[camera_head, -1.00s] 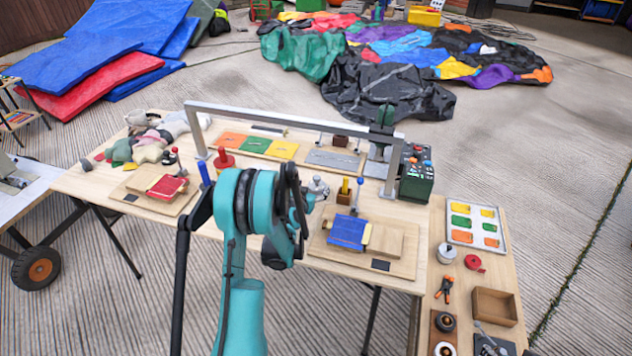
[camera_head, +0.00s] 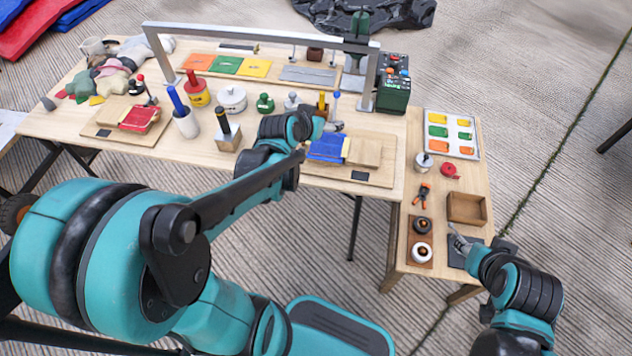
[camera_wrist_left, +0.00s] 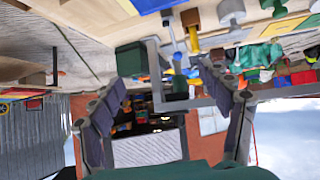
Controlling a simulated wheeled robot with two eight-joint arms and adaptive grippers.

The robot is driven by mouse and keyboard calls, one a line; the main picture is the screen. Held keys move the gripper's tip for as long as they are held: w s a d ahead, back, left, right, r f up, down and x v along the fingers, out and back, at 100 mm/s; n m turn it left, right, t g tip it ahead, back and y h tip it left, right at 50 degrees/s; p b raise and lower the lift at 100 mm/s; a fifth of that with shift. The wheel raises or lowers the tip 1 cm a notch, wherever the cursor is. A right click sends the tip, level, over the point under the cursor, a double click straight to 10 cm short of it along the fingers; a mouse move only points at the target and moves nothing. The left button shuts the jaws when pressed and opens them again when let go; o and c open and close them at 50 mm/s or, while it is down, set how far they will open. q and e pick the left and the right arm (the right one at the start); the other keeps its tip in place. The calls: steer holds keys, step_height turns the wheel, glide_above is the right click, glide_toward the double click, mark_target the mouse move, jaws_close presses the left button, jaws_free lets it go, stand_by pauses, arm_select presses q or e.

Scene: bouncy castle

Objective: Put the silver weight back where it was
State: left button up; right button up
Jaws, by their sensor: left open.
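A small silver-grey knobbed piece (camera_head: 292,101), which looks like the silver weight, stands on the main table in the head view. It is right of a green knobbed weight (camera_head: 265,103). My left arm reaches in from the left, and its wrist is just in front of these pieces. My left gripper (camera_wrist_left: 168,97) is open in the wrist view, with nothing between its fingers. Its fingertips are hard to make out in the head view.
A grey metal frame (camera_head: 262,37) spans the table's back. A white pot (camera_head: 232,99), a white cup (camera_head: 187,124) and a block with a dark handle (camera_head: 228,136) stand left of the weights. A blue pad on a board (camera_head: 327,148) lies right of my wrist. The side table (camera_head: 405,245) holds a wooden tray (camera_head: 467,208).

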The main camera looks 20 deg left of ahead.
arm_select(q)
steer(key=s+d+g, duration=0.1)
steer(key=s+d, duration=0.3)
steer(key=s, duration=0.5)
steer(key=s+d+g, duration=0.2)
steer(key=s+d, duration=0.2)
steer(key=s, duration=0.6)
steer(key=shift+s+r+m+g, duration=0.25)
steer(key=shift+m+g, duration=0.05)
steer(key=shift+m, duration=0.1)
